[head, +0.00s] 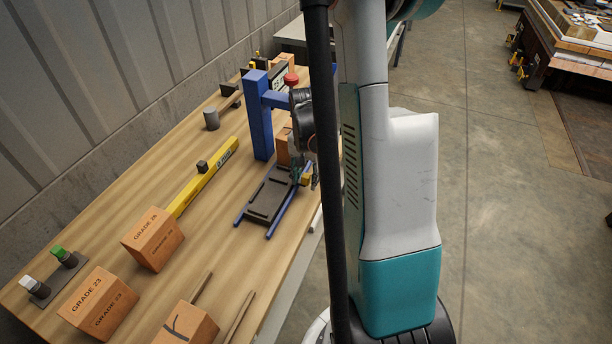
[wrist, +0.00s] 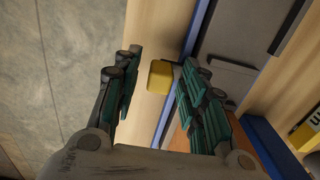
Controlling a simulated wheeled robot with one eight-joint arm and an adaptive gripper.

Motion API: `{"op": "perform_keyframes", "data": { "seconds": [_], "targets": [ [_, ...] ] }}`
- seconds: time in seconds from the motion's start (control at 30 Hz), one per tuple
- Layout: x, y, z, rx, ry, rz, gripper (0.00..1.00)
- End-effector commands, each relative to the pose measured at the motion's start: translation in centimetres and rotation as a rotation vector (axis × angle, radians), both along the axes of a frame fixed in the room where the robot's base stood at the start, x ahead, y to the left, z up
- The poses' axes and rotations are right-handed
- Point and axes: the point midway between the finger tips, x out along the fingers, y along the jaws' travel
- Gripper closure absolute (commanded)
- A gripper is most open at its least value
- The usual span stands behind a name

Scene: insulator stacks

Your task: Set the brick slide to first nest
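The brick slide is a dark grey tray (head: 266,201) on two blue rails, lying on the bench in front of a blue post. A yellow grip block (head: 306,179) sits at its right side. My gripper (head: 303,177) is low over the bench at that block. In the wrist view my gripper (wrist: 158,70) is open, its green-padded fingers wide apart. The yellow block (wrist: 160,76) shows between them, closer to the right finger, with a gap to the left finger. The slide's tray (wrist: 232,50) and a blue rail (wrist: 197,28) lie beyond the right finger. Nest marks cannot be made out.
A blue press frame (head: 257,115) with a red knob (head: 291,79) stands behind the slide. An orange brick (head: 284,146) is under it, partly hidden. Printed bricks (head: 152,239) and a yellow bar (head: 203,181) lie to the left. Bare floor (head: 500,200) is at right.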

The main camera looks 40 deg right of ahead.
Motion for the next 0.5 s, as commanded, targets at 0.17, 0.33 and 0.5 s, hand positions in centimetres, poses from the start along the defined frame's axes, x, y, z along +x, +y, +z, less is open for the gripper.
{"op": "perform_keyframes", "data": {
  "seconds": [0.17, 0.33, 0.5],
  "targets": [
    [0.0, 0.0, 0.01, 0.0, 0.0, 0.0, 1.0],
    [0.02, -0.04, 0.01, 0.0, 0.0, 0.0, 1.0],
    [0.37, -0.9, 0.0, 0.0, 0.0, 0.0, 1.0]
  ]
}}
